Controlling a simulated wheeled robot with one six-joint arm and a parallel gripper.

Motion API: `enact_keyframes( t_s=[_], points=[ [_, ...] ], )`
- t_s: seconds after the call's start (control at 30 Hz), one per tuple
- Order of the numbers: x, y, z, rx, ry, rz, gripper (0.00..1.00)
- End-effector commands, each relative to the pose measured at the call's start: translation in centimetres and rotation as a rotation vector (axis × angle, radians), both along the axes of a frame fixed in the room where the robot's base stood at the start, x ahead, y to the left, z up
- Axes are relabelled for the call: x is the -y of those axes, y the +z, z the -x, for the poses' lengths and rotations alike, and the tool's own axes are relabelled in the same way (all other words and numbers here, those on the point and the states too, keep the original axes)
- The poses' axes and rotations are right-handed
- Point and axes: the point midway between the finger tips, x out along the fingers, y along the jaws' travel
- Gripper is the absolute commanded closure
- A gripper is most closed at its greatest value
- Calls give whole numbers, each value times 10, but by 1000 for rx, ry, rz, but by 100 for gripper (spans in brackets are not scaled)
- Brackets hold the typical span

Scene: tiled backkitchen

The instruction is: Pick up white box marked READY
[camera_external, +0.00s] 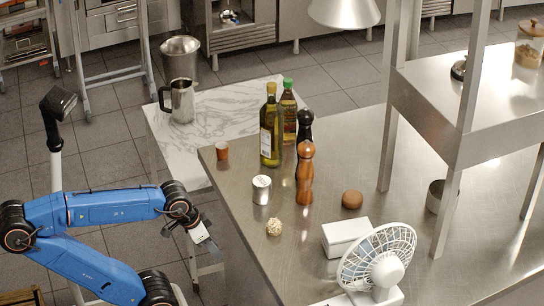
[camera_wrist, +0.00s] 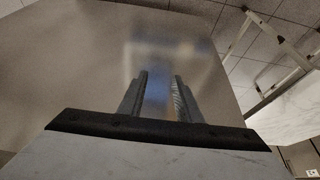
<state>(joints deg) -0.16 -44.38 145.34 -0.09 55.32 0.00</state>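A white box (camera_external: 346,237) sits on the steel counter, right of centre in the external view, just behind a white fan. No READY marking can be read on it at this size. My gripper (camera_external: 208,240) is beside the counter's left edge, well to the left of the box. In the wrist view my gripper (camera_wrist: 159,78) has its two fingers apart with nothing between them. Behind the fingers is bare steel with a blurred blue reflection. The box does not show in the wrist view.
On the steel counter (camera_external: 300,270) stand a fan (camera_external: 385,262), a metal can (camera_external: 261,190), a brown pepper mill (camera_external: 305,173), oil bottles (camera_external: 270,132), a brown round object (camera_external: 352,199) and a small beige item (camera_external: 274,228). Shelf posts (camera_external: 447,210) rise at right.

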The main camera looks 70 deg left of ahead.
Motion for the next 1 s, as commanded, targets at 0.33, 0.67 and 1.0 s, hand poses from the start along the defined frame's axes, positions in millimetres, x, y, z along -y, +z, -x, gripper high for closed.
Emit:
enact_keyframes(
  t_s=[0.33, 0.67, 1.0],
  points=[
    [0, 0, 0, 0, 0, 0, 69],
    [0, 0, 0, 0, 0, 0, 20],
    [1, 8, -2, -26, -5, -3, 20]
  ],
)
